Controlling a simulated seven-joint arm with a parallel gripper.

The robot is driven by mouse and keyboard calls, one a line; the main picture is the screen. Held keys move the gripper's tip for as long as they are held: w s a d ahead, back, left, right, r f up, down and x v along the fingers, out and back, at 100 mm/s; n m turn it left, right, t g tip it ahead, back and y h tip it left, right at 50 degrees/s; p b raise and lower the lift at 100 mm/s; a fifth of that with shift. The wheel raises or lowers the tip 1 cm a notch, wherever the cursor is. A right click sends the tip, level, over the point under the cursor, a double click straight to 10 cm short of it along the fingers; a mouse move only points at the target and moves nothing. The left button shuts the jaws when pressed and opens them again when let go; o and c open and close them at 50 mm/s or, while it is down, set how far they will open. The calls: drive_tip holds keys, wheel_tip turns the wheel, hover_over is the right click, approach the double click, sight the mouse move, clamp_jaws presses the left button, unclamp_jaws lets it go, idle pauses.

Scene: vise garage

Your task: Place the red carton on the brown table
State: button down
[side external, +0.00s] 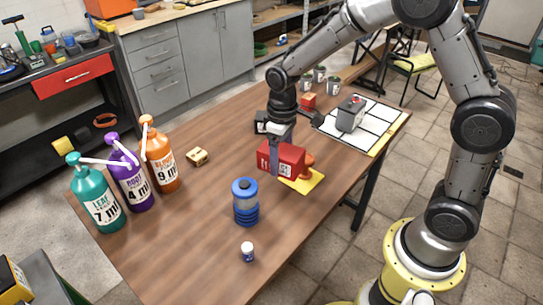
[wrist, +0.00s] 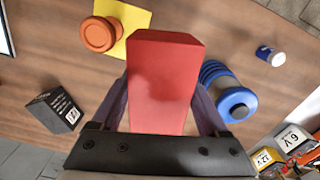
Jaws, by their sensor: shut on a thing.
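My gripper (side external: 273,158) is shut on the red carton (side external: 281,159), with one finger showing against its side. In the wrist view the carton (wrist: 163,85) sits between the two fingers (wrist: 162,108). The brown table (side external: 185,215) lies below. The carton appears held above the tabletop, but the size of the gap is hard to tell. In the side view it stands in front of part of the yellow sheet (side external: 309,186) and behind the blue canister (side external: 245,203).
An orange round piece (wrist: 98,34) is on the yellow sheet. Several pump bottles (side external: 130,180) fill the left end. A white grid board (side external: 375,125) lies at the far right. The front-left tabletop has bare room.

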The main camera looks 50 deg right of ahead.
sight(281, 153)
drive_tip(key=f+m, duration=0.1)
drive_tip(key=f, duration=0.1)
drive_tip(key=w+d+f, duration=0.1)
drive_tip(key=f, duration=0.1)
drive_tip(key=d+f+m, duration=0.1)
drive_tip(key=f, duration=0.1)
drive_tip(key=shift+w+f+m, duration=0.15)
drive_tip(key=shift+f+m, duration=0.15)
drive_tip(key=a+r+n, duration=0.1)
drive_tip(key=r, duration=0.2)
drive_tip(key=s+a+r+n, duration=0.1)
drive_tip(key=r, duration=0.3)
drive_tip(key=s+a+r+n, duration=0.1)
drive_tip(key=r+n, duration=0.1)
drive_tip(key=r, duration=0.1)
drive_tip(key=shift+s+r, duration=0.1)
drive_tip(key=shift+r, duration=0.05)
